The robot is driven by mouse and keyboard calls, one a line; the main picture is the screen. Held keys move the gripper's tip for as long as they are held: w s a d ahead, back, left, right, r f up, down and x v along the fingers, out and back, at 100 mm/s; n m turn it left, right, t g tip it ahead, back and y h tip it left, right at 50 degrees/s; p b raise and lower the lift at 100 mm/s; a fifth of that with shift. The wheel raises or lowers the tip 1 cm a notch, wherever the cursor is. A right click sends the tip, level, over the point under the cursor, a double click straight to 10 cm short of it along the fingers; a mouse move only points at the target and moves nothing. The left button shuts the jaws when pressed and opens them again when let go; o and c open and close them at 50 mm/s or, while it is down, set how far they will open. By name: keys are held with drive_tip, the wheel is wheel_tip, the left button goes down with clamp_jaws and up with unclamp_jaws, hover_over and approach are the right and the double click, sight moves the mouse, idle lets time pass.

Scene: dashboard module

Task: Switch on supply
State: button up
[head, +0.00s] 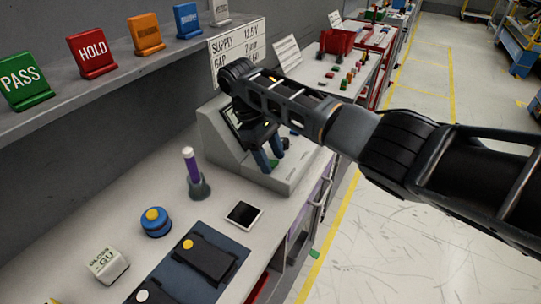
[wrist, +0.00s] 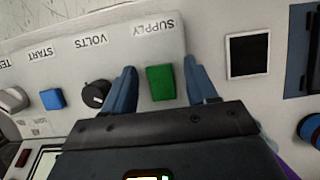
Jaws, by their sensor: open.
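The green supply switch (wrist: 160,83) is a rectangular block on the pale panel of the test console (head: 292,183). Its SUPPLY label (wrist: 153,27) shows upside down in the wrist view. My gripper (wrist: 159,65) is open, with one blue finger on each side of the green switch. A small gap shows between the switch and each finger; whether the fingers touch the panel cannot be told. In the head view my gripper (head: 267,157) hangs over the console front and its fingers and arm hide the switch there.
A black VOLTS knob (wrist: 96,93) sits close beside one finger, with a blue START button (wrist: 53,99) farther left. A dark square (wrist: 248,55) lies right of the switch. A card (head: 236,45) above the console reads SUPPLY 12.5 V. A purple-handled tool (head: 192,170) stands left of the console.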

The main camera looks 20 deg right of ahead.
drive_tip(key=shift+w+r, duration=0.1)
drive_tip(key=v, duration=0.7)
drive_tip(key=shift+r, duration=0.3)
